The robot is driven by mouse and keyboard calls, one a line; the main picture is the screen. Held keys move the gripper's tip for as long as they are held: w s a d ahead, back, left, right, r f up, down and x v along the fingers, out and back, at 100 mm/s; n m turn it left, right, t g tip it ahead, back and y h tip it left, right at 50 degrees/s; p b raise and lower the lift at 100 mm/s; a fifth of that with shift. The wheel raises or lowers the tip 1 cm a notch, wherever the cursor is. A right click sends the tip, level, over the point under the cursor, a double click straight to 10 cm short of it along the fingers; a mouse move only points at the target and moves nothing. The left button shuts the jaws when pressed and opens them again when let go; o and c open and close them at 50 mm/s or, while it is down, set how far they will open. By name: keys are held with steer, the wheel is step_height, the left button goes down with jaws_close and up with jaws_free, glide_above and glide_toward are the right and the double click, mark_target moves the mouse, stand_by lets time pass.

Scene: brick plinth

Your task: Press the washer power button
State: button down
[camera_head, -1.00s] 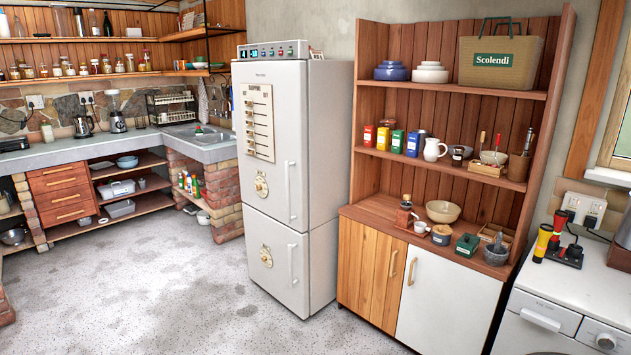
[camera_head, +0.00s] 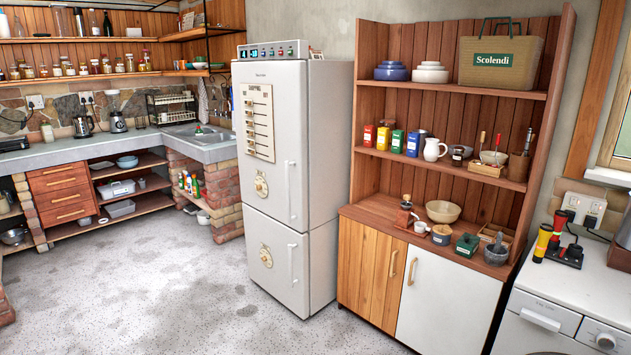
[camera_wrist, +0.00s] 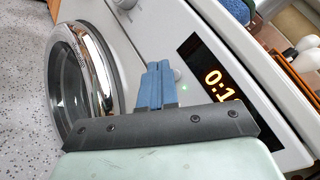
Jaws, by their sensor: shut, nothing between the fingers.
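The white washer (camera_head: 585,285) stands at the lower right of the head view, cut off by the frame edge, with a round dial (camera_head: 605,341) on its front. In the wrist view its chrome-ringed door (camera_wrist: 98,75) is at the left and a lit display (camera_wrist: 218,80) at the right. A small round pale button (camera_wrist: 178,74) shows beside a green light, close to my fingertips. My gripper (camera_wrist: 157,72) is shut and empty, its blue fingers together in front of the panel. I cannot tell whether they touch it. My gripper does not show in the head view.
Yellow and red torches (camera_head: 548,238) stand on the washer top near a wall socket. A wooden cupboard with shelves (camera_head: 450,200) stands left of the washer. A white fridge (camera_head: 280,160) is farther left. The speckled floor in front is clear.

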steer(key=shift+s+a, duration=0.15)
steer(key=s+a, duration=0.4)
stand_by(0.8)
stand_by(0.4)
